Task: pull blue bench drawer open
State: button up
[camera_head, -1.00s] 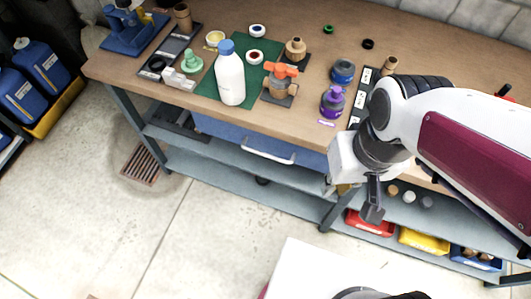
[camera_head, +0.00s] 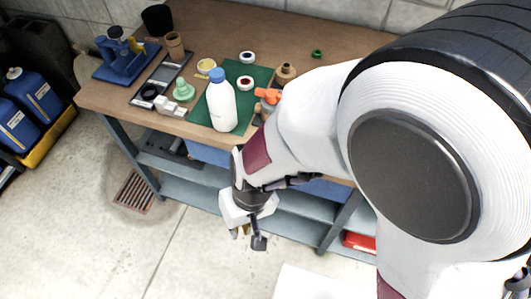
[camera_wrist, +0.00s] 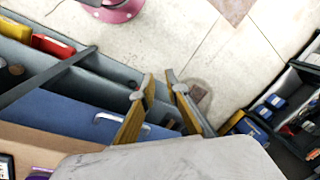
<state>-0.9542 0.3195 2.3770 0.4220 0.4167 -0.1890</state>
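The blue bench drawer (camera_head: 205,153) is under the worktop, and most of its front is hidden behind my arm in the head view. In the wrist view the blue drawer front (camera_wrist: 62,116) lies at left, with its pale bar handle (camera_wrist: 108,117) partly behind one finger. The drawer looks shut. My gripper (camera_head: 248,237) hangs in front of the bench, below worktop height. In the wrist view its two fingers (camera_wrist: 161,78) are apart with nothing between their tips. I cannot tell whether a finger touches the handle.
A white bottle (camera_head: 221,106) stands on a green mat (camera_head: 202,113) on the worktop. Grey shelves (camera_head: 195,195) run below the drawer, with a red bin (camera_head: 358,242) at right. The floor (camera_head: 180,245) in front is clear around a grate (camera_head: 134,192).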

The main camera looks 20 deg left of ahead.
jog(key=s+a+f+n+t, duration=0.1)
jog(key=s+a+f, duration=0.15)
jog(key=f, duration=0.45)
jog(key=s+a+f+n+t, duration=0.1)
jog(key=a+f, duration=0.3)
jog(key=f, duration=0.2)
notch_tip(320, 180, down, 9)
jog(key=w+d+n+t, duration=0.1)
jog(key=w+n+t, duration=0.1)
jog(key=t, duration=0.2)
jog(key=w+d+n+t+h, duration=0.1)
jog(key=w+d+n+t, duration=0.15)
jog(key=w+t, duration=0.35)
jog(key=w+r+n+t, duration=0.2)
jog(key=w+r+t, duration=0.2)
jog(key=r, duration=0.8)
jog(key=shift+w+d+n+t+h, duration=0.3)
jog(key=shift+w+d+n+t, duration=0.1)
jog(key=shift+w, duration=0.85)
jog(key=shift+w, duration=0.1)
jog(key=shift+x, duration=3.85)
